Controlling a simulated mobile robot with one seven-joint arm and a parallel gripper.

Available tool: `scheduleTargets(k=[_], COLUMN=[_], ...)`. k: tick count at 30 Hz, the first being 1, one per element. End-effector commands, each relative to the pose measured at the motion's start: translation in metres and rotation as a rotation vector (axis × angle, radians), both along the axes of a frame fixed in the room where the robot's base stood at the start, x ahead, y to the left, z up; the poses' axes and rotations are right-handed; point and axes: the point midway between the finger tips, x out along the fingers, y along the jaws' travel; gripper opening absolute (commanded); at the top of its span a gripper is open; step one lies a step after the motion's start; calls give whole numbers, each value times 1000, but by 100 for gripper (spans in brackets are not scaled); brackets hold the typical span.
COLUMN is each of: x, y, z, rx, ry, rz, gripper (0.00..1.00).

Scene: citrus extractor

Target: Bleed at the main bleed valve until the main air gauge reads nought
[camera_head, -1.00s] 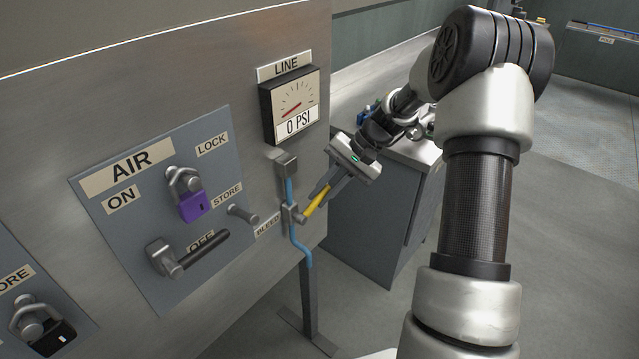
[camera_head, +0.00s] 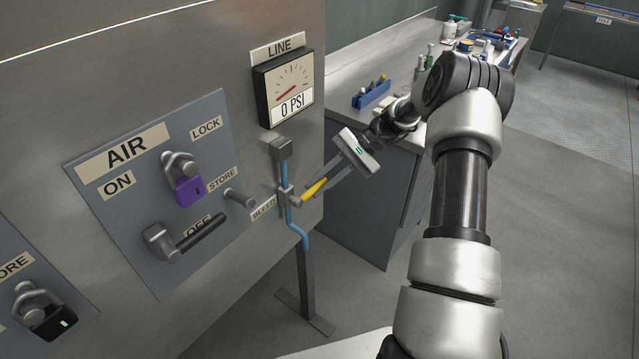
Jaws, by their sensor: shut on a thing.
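The gauge marked LINE (camera_head: 285,88) is on the steel panel; its readout shows 0 PSI and its needle points to the low left of the dial. Below it, the bleed valve (camera_head: 287,195) sits on a blue line beside the BLEED label. Its yellow handle (camera_head: 312,190) sticks out to the right, angled upward. My gripper (camera_head: 315,189) comes from the right and is shut on the yellow handle; the fingers partly cover its outer end. No gauge labelled "main air" shows.
The AIR plate carries a dark-gripped lever (camera_head: 187,240) at OFF and a purple padlock (camera_head: 187,189) by LOCK. A STORE peg (camera_head: 239,198) is left of the valve. A black padlock (camera_head: 47,318) hangs lower left. A workbench (camera_head: 372,200) stands behind my gripper; open floor lies right.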

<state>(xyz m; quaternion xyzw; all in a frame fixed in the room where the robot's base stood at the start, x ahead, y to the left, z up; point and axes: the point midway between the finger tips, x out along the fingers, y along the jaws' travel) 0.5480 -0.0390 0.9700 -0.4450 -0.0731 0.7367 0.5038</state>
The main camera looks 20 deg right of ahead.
Motion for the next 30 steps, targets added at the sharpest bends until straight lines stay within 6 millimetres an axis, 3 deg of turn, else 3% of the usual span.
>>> scheduleTargets(k=[5,6,7,19,23,30], x=[-2,-2,-2,0,3,9], y=[1,1,1,-6,-22,-70], z=[-1,-1,-1,3,15,49], rx=[3,3,3,1,-1,-1], ry=[5,5,5,0,-2,-1], rz=[3,3,3,1,-1,-2], gripper=[0,18,22,22,22,22])
